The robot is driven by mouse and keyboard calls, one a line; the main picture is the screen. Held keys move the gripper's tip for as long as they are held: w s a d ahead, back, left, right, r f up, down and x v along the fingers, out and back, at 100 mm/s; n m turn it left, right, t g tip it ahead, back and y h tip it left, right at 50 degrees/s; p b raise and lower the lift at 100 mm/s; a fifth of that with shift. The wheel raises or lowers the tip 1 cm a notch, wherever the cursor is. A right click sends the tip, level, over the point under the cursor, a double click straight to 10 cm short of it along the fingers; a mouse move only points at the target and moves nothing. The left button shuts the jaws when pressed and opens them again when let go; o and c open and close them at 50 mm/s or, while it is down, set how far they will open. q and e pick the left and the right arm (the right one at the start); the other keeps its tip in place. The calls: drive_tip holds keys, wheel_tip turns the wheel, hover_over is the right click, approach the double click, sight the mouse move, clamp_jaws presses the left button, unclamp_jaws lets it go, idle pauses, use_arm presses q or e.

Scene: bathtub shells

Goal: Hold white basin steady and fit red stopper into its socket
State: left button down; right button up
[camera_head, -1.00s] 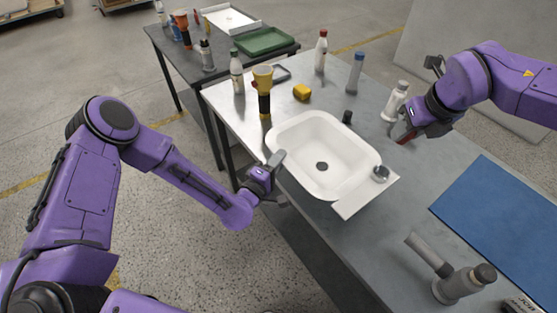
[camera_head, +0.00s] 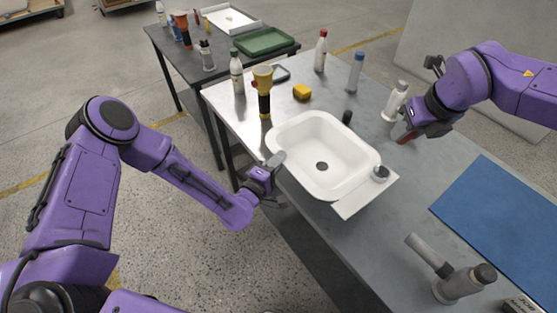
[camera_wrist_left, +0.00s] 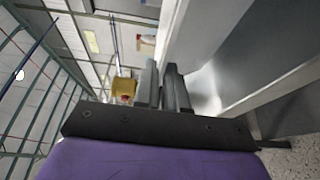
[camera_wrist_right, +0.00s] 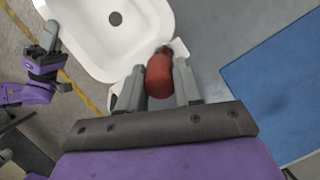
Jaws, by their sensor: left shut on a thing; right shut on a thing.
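The white basin (camera_head: 300,130) sits on the grey table with a round dark drain hole (camera_head: 322,166) in its floor. My left gripper (camera_head: 277,163) is shut on the basin's near left rim. In the left wrist view its fingers (camera_wrist_left: 165,85) are close together, and the pale basin wall is beside them. My right gripper (camera_head: 408,130) is shut on the red stopper (camera_wrist_right: 159,74), held beyond the basin's right side. In the head view only a bit of the stopper (camera_head: 405,138) shows. The right wrist view also shows the basin (camera_wrist_right: 100,48) and its drain hole (camera_wrist_right: 115,18).
A white plate with a grey round fitting (camera_head: 380,174) adjoins the basin's right corner. A blue mat (camera_head: 510,215) and grey tool (camera_head: 460,284) lie to the right.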

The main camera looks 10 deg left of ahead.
sight(379, 176)
idle(0.3)
